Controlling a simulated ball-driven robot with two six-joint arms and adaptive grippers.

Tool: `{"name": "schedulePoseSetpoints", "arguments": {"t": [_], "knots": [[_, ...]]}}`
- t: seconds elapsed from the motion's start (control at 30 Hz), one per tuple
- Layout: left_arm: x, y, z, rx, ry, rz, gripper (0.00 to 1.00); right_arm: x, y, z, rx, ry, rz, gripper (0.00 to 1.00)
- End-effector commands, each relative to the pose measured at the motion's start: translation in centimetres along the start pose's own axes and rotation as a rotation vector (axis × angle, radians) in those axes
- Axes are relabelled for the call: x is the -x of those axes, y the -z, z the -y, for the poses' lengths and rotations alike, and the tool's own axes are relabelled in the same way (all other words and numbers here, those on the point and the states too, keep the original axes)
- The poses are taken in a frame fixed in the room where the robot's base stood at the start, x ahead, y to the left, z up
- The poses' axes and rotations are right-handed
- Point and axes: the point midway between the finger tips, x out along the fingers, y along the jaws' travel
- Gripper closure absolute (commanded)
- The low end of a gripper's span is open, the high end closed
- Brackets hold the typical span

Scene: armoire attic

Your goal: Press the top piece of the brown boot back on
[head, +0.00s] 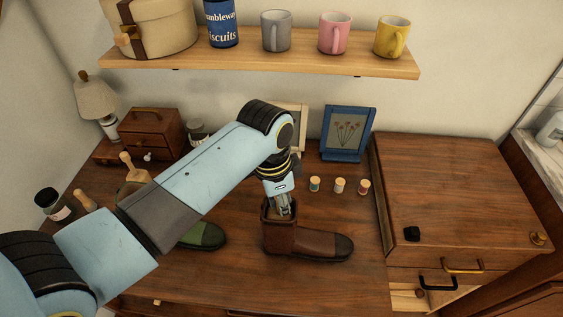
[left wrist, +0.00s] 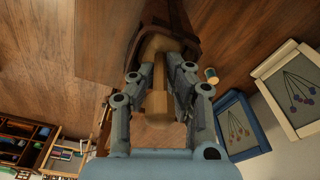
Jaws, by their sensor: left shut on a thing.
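The brown boot (head: 325,246) stands upright on the wooden desk top, toe to the right. My left gripper (head: 284,208) points down at the boot's open shaft. In the left wrist view its fingers (left wrist: 158,85) are shut on a pale wooden piece (left wrist: 155,103) with a handle-like stem and a rounded lower part. That lower part meets the boot's shaft opening (left wrist: 142,30); how deep it sits inside is hidden. My right gripper is not in view.
A green boot (head: 205,236) with a wooden knob (head: 127,162) stands left, partly behind my arm. Three thread spools (head: 340,185) and a blue picture frame (head: 347,135) stand behind. A raised cabinet (head: 450,190) is right; a mug shelf (head: 270,64) hangs above.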

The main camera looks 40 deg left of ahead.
Motion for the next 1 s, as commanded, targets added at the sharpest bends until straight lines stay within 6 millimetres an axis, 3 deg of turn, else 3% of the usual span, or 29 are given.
{"name": "schedulePoseSetpoints", "arguments": {"t": [0.57, 0.6, 0.77, 1.0], "knots": [[-0.21, 0.01, 0.02, 0.000, 0.001, -0.001, 1.00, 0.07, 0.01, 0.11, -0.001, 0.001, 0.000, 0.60], [-0.21, 0.02, 0.02, 0.000, 0.001, -0.001, 0.84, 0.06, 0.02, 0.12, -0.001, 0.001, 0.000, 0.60], [-0.22, 0.00, 0.02, 0.000, 0.001, -0.001, 0.63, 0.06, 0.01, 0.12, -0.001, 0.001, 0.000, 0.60], [-0.21, 0.00, 0.02, 0.000, 0.001, -0.001, 0.60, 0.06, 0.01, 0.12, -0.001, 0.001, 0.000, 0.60]]}}
